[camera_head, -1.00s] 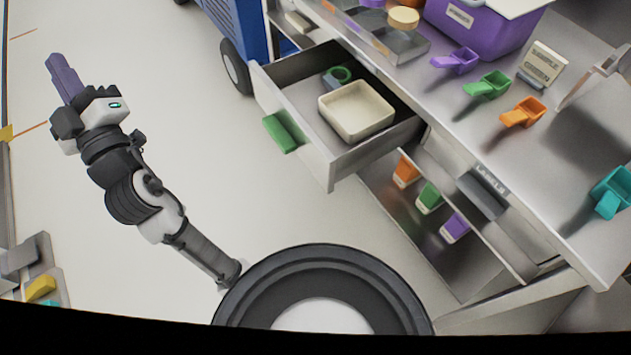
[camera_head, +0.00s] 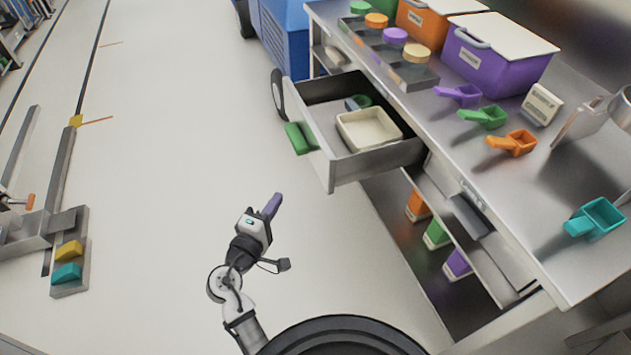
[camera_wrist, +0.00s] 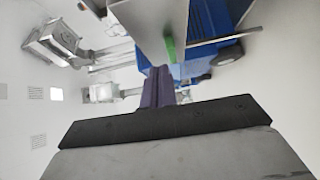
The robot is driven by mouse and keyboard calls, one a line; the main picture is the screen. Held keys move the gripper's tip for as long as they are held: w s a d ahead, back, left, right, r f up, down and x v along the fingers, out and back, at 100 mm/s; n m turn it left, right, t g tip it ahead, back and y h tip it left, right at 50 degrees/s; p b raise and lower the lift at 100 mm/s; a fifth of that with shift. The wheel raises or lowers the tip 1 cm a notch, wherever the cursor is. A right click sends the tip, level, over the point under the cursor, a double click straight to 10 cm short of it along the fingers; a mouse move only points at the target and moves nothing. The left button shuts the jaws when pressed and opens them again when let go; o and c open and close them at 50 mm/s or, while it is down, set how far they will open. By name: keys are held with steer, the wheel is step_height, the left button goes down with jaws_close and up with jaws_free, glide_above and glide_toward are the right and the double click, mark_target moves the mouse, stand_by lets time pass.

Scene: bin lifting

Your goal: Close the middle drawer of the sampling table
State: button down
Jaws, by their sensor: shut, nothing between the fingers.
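The sampling table (camera_head: 420,122) runs along the right side in the head view. One drawer (camera_head: 325,160) with a green handle (camera_head: 298,138) is pulled well out of it. A cream tray (camera_head: 366,131) and a green ring-shaped item (camera_head: 360,101) lie inside. My gripper (camera_head: 274,205) is shut and empty, its purple fingers below and left of the drawer front, apart from it. In the wrist view the closed fingers (camera_wrist: 158,86) point towards the grey drawer front (camera_wrist: 150,22) and its green handle (camera_wrist: 170,50).
Purple (camera_head: 490,50) and orange (camera_head: 425,18) bins, coloured scoops (camera_head: 512,142) and a sign (camera_head: 541,104) stand on the tabletop. A dark-handled drawer (camera_head: 468,216) sits nearer me, above coloured containers (camera_head: 437,234). A blue cart (camera_head: 287,40) stands behind. Floor left of the drawer is clear.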

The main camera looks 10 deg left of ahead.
steer(key=p, duration=0.3)
glide_toward(317, 160)
steer(key=w+a, duration=0.2)
steer(key=w, duration=0.1)
steer(key=shift+w+d+r+p, duration=0.15)
steer(key=shift+w+d+p, duration=0.15)
steer(key=shift+w+d, duration=0.25)
steer(key=shift+w+d+r+p, duration=0.15)
steer(key=shift+w+d+p, duration=0.15)
steer(key=shift+w+d, duration=0.2)
steer(key=shift+w+d+f, duration=0.1)
steer(key=shift+w+d, duration=0.1)
steer(key=shift+d, duration=0.3)
